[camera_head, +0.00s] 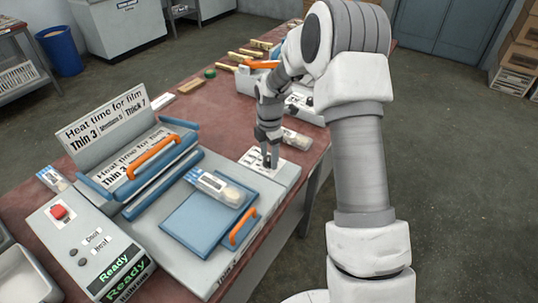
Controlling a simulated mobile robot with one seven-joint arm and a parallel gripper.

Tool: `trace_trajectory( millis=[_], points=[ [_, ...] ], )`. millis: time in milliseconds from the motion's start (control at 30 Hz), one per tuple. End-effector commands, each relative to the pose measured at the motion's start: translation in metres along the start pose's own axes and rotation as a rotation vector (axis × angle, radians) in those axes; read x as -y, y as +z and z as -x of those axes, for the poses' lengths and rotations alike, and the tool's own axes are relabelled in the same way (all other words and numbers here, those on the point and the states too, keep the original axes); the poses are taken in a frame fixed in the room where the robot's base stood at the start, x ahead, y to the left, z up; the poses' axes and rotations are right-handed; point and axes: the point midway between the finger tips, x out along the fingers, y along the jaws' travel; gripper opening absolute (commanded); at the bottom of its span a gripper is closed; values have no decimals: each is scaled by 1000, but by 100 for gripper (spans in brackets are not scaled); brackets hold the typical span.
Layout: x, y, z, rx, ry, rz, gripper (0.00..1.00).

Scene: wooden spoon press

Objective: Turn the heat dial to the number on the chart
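The chart (112,126) stands upright at the back of the press and reads "Heat time for film", with Thin 3, a small middle entry that looks like Standard 5, and Thick 7. A white dial plate (252,160) with dark markings lies at the press's right end. My gripper (268,160) points down over this plate. A small dark shape at its fingertips looks like the heat dial, mostly hidden by the fingers. I cannot tell whether the fingers grip it, nor which number it points to.
The press's blue pad (205,222) holds a packaged wooden item (221,188). Its orange-handled lid (153,158) is raised behind. A control box (92,250) at the left has a red button (59,212) and a green "Ready" display (114,268). Another packet (296,138) lies behind my gripper.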

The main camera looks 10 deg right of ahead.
Motion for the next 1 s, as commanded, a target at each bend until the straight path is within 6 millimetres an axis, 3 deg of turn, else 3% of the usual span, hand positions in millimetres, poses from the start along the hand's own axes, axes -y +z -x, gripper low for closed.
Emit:
trace_trajectory(
  millis=[33,333,667,1000],
  points=[
    [0,0,0,0,0,0,53],
    [0,0,0,0,0,0,0],
    [0,0,0,1,0,-21,0],
    [0,0,0,6,0,-209,0]
  ],
)
